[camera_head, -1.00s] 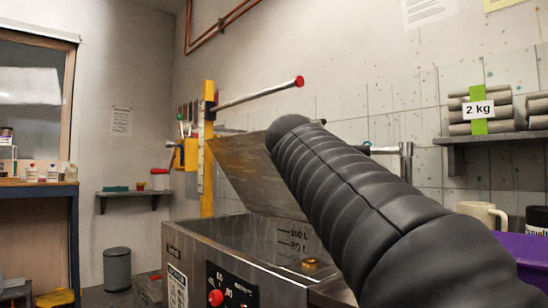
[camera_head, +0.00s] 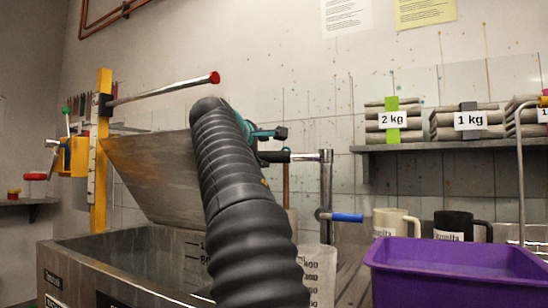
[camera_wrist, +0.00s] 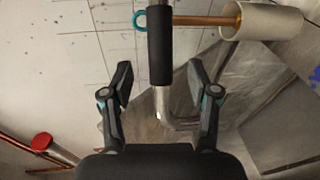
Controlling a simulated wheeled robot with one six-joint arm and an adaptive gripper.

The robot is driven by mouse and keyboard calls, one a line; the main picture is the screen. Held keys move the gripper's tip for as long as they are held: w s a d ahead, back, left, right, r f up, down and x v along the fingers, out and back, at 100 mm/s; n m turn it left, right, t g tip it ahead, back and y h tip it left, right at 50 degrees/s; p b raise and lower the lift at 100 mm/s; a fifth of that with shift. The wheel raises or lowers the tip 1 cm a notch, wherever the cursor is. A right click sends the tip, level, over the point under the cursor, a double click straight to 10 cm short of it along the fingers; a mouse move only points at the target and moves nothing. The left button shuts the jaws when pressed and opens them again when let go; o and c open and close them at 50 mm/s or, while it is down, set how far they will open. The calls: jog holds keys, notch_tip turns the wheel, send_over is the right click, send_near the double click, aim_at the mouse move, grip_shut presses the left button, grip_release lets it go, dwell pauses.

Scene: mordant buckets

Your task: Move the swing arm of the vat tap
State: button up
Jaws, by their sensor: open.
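The vat tap (camera_head: 326,195) is a metal post with a swing arm (camera_head: 301,156) near its top, reaching left towards my gripper. In the wrist view the swing arm's black sleeve (camera_wrist: 160,45) sits on a bent metal pipe (camera_wrist: 162,105). My gripper (camera_wrist: 160,80) is open, its two fingers on either side of the pipe line, with a gap on each side. No contact shows. In the head view my gripper (camera_head: 264,133) is mostly hidden behind my black arm; only a teal and dark part shows. A blue-handled lever (camera_head: 345,217) sits lower on the tap.
The steel vat (camera_head: 95,270) has its lid (camera_head: 155,175) tilted up. A bar with a red knob (camera_head: 214,78) sticks out above it. Right are a purple bin (camera_head: 450,255), a cream mug (camera_head: 385,222), a black mug (camera_head: 455,224) and a shelf (camera_head: 430,147) of bundles.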

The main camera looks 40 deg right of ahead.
aim_at(271, 156)
jog(key=p+x, duration=0.1)
jog(key=x, duration=0.6)
jog(key=shift+w+d+f, duration=0.1)
jog(key=shift+d, duration=0.2)
grip_shut()
jog(key=shift+d, duration=0.15)
